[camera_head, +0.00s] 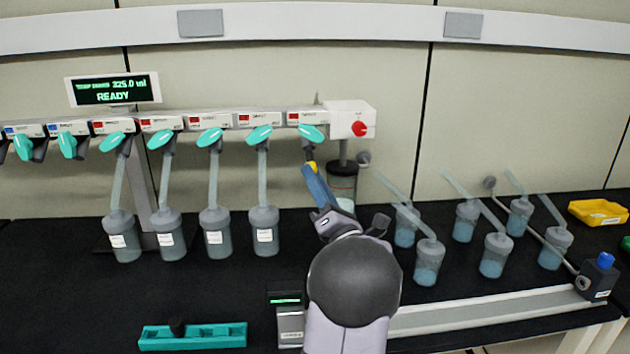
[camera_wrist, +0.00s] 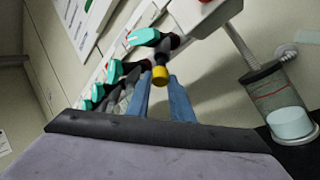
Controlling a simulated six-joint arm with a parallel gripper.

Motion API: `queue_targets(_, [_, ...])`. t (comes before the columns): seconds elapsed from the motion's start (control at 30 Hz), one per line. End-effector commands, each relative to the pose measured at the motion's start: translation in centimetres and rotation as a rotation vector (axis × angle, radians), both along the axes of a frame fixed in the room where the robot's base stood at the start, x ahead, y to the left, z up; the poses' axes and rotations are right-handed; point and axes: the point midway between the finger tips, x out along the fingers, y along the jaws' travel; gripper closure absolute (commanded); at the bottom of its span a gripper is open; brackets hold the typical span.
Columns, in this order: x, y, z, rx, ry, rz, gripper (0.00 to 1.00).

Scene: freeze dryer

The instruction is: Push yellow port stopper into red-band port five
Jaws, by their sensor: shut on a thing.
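The yellow port stopper (camera_head: 312,166) is at the tips of my gripper (camera_head: 311,171), just below the rightmost manifold port. That port (camera_head: 308,142) has a red band (camera_head: 293,116), a teal valve handle (camera_head: 312,132) and a dark nozzle. In the wrist view, the yellow stopper (camera_wrist: 160,76) sits between the blue fingertips of my gripper (camera_wrist: 161,84), which is shut on it. The dark nozzle (camera_wrist: 174,42) is right beside the stopper's upper end. I cannot tell whether the stopper is touching the port or partly inside it.
Several flasks (camera_head: 264,232) hang from ports to the left. A cylinder chamber (camera_head: 343,183) stands close right of my gripper. More flasks (camera_head: 428,262) with slanted tubes stand on the right of the black bench. A teal rack (camera_head: 215,337) lies at the front, with clear bench behind it.

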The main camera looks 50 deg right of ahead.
Motion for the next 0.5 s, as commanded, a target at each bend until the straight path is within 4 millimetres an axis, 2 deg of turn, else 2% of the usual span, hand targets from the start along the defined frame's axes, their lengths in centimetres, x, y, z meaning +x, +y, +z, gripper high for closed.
queue_targets(0.5, [0.51, -0.45, 0.68, -0.001, 0.000, 0.001, 1.00])
